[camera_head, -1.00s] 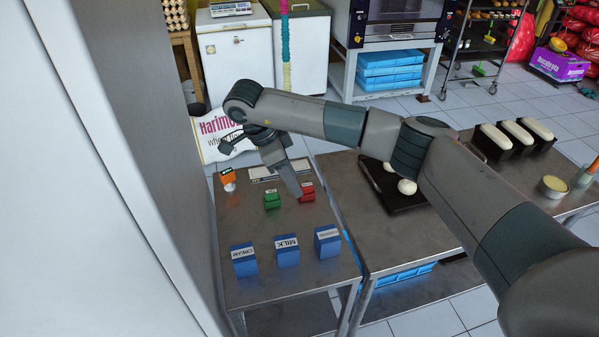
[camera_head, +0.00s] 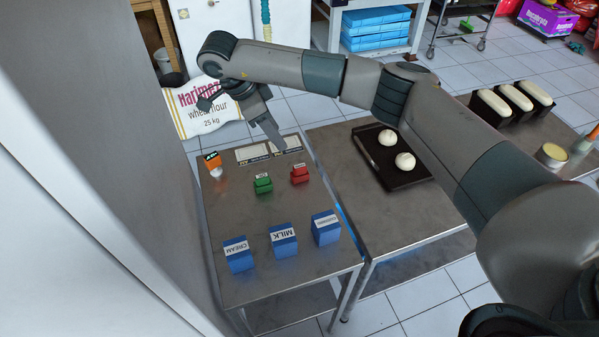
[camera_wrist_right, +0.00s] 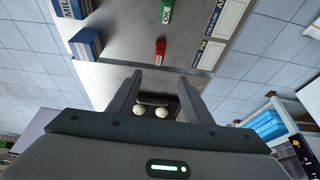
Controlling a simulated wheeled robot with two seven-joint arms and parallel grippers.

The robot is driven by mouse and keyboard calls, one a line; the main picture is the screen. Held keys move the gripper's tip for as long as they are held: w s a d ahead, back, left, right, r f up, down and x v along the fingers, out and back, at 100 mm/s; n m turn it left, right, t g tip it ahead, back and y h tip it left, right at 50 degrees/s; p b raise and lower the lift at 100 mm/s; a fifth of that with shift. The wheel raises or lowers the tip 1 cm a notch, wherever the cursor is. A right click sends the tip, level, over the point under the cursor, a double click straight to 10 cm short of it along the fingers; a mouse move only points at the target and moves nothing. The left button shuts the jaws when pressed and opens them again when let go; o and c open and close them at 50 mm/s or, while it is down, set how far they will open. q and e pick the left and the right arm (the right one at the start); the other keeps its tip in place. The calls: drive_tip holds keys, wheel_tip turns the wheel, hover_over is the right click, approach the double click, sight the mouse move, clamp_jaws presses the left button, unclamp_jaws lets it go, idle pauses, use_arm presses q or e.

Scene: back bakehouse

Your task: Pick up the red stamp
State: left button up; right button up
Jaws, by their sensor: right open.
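The red stamp (camera_head: 299,175) stands on the small metal table, right of the green stamp (camera_head: 263,185). My right gripper (camera_head: 279,144) hangs behind the red stamp, apart from it, near the white cards. In the right wrist view the red stamp (camera_wrist_right: 160,52) lies beyond the two spread fingers (camera_wrist_right: 160,88), roughly in line with the gap between them. Nothing is between the fingertips. The green stamp also shows there (camera_wrist_right: 167,12). My left gripper is not in view.
Blue cartons labelled cream (camera_head: 238,256), milk (camera_head: 284,242) and a third (camera_head: 326,229) stand at the table's front. White cards (camera_head: 252,153) lie at the back, and an orange-topped item (camera_head: 213,165) stands at left. A dark tray (camera_head: 392,172) with dough balls is on the neighbouring table.

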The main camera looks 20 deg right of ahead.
drive_tip(key=p, duration=0.5)
approach(298, 166)
drive_tip(key=x, duration=0.5)
drive_tip(key=shift+w+d, duration=0.1)
drive_tip(key=shift+d, duration=0.05)
drive_tip(key=shift+d+f, duration=0.15)
drive_tip(key=shift+f, duration=0.4)
drive_tip(key=shift+p+x, duration=0.95)
drive_tip(key=shift+x, duration=0.05)
drive_tip(key=shift+p+x, duration=0.45)
drive_tip(key=shift+x, duration=0.55)
drive_tip(key=shift+d+f, duration=0.15)
drive_tip(key=shift+f, duration=0.4)
